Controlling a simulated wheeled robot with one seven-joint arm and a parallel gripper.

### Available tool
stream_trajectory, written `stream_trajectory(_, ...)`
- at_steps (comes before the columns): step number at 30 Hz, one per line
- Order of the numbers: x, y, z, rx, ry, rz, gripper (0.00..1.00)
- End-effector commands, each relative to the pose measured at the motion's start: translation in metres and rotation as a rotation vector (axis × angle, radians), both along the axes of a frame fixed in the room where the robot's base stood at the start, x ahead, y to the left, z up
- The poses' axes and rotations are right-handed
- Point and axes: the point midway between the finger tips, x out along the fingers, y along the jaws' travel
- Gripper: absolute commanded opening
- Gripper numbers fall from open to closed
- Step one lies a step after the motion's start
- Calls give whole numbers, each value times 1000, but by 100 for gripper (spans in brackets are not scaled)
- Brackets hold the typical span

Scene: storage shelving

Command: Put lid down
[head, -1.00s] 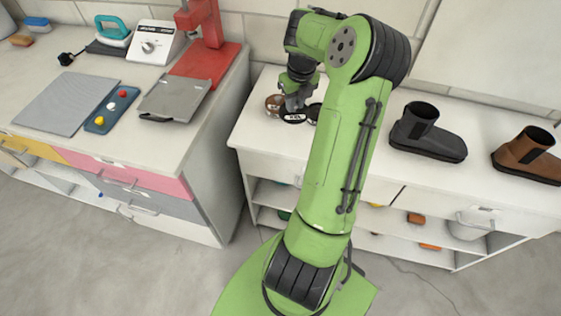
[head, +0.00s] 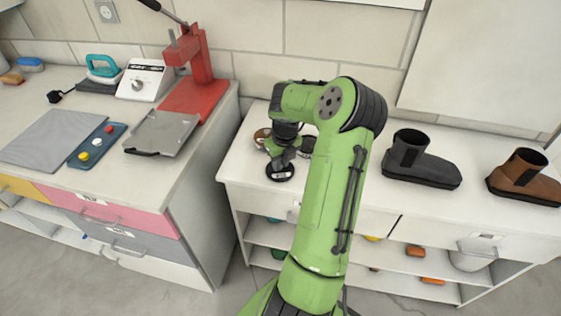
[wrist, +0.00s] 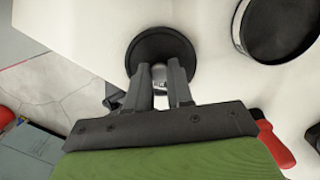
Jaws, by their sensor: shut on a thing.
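My gripper (wrist: 160,85) is shut on the small silver knob of a dark round lid (wrist: 160,45) in the wrist view. In the head view the lid (head: 280,172) is near the front edge of the white counter (head: 345,190), with my gripper (head: 279,160) above it. Whether the lid touches the counter cannot be told. A dark round open tin (head: 308,147) stands behind and right of the lid, partly hidden by my arm. A dark-rimmed round container (wrist: 280,25) shows at the upper right of the wrist view.
A brown round tin (head: 262,135) is behind the lid. A black boot (head: 420,165) and a brown boot (head: 527,178) stand to the right on the counter. At left, a separate bench holds a red press (head: 197,75). A red-handled tool (wrist: 275,145) shows in the wrist view.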

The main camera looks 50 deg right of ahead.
Motion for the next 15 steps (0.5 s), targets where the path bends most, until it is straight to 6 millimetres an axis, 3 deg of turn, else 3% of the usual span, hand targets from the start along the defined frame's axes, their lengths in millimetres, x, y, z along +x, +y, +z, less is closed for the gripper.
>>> stream_trajectory(1, 0, 0, -3, 0, 0, 0, 0)
stream_trajectory(2, 0, 0, -3, 0, 0, 0, 24)
stream_trajectory(6, 0, 0, -2, 0, 0, 0, 46)
stream_trajectory(15, 0, 0, 0, 0, 0, 0, 47)
